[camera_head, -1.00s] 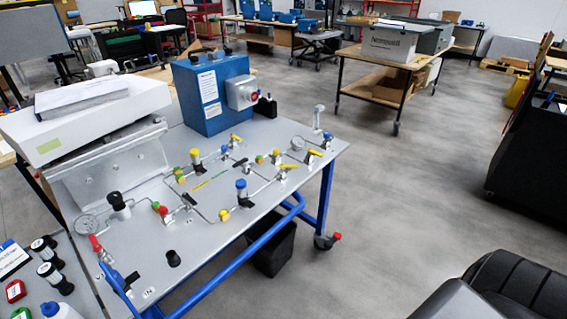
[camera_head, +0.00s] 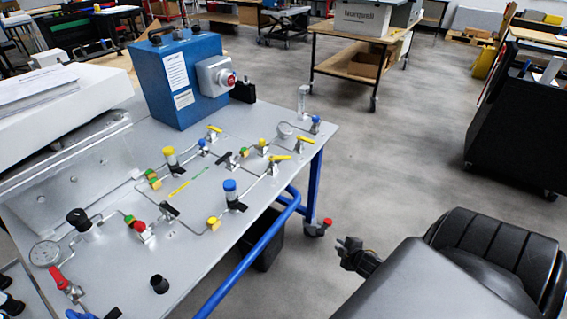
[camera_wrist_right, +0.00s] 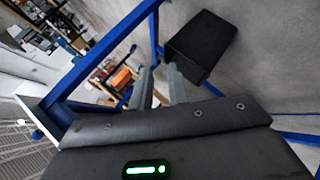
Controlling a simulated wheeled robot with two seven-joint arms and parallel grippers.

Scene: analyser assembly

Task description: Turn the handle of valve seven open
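The valve panel (camera_head: 120,270) is a grey bench top with thin tubing. Several small valves stand on it: yellow handles (camera_head: 280,158) toward the right, black handles (camera_head: 232,160) in the middle and a red handle (camera_head: 62,280) at the front left. No number can be read, so I cannot tell which is valve seven. My right gripper (camera_head: 344,246) is right of the bench, beyond its blue rail and apart from every valve. In the right wrist view its two grey fingers (camera_wrist_right: 162,82) stand apart with nothing between them. My left gripper is not in view.
A blue box with a red knob (camera_head: 185,85) stands at the panel's back. A blue rail (camera_head: 250,250) runs along the bench's near side. A black bin (camera_wrist_right: 200,50) is under the bench. Open grey floor (camera_head: 400,160) lies to the right.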

